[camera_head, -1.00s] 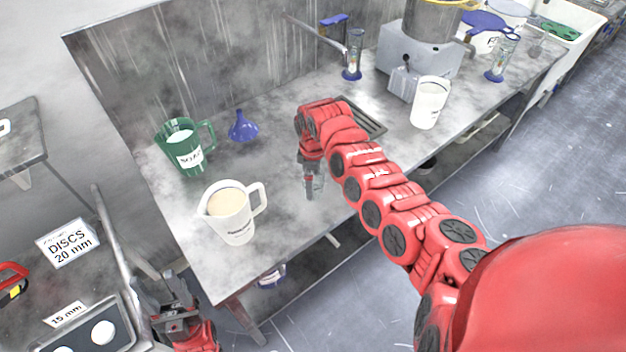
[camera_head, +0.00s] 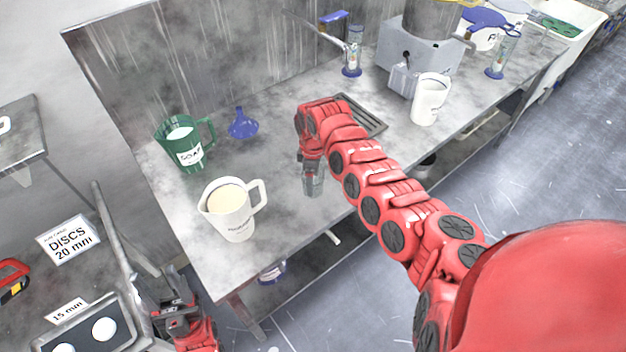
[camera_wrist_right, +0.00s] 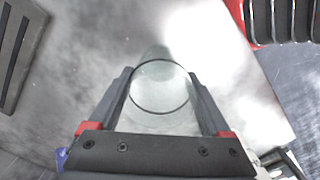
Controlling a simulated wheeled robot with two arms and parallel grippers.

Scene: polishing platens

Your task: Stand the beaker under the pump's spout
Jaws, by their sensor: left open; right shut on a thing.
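A clear glass beaker (camera_head: 314,184) is at the front part of the steel bench, left of centre in the head view. In the right wrist view its round rim (camera_wrist_right: 160,87) lies between the two fingers. My right gripper (camera_head: 312,168) is shut on the beaker from above. I cannot tell whether its base touches the bench. A metal spout with a blue lever (camera_head: 333,17) stands at the back of the bench, beyond the drain grate; I cannot tell if it belongs to the pump. My left gripper (camera_head: 178,306) is open and empty, low at the left, off the bench.
A cream-filled white jug (camera_head: 232,222) stands left of the beaker. A green soap jug (camera_head: 186,158) and blue funnel (camera_head: 242,127) are behind. A drain grate (camera_head: 368,121), white mug (camera_head: 430,99) and grey machine (camera_head: 412,52) are to the right. The bench front edge is close.

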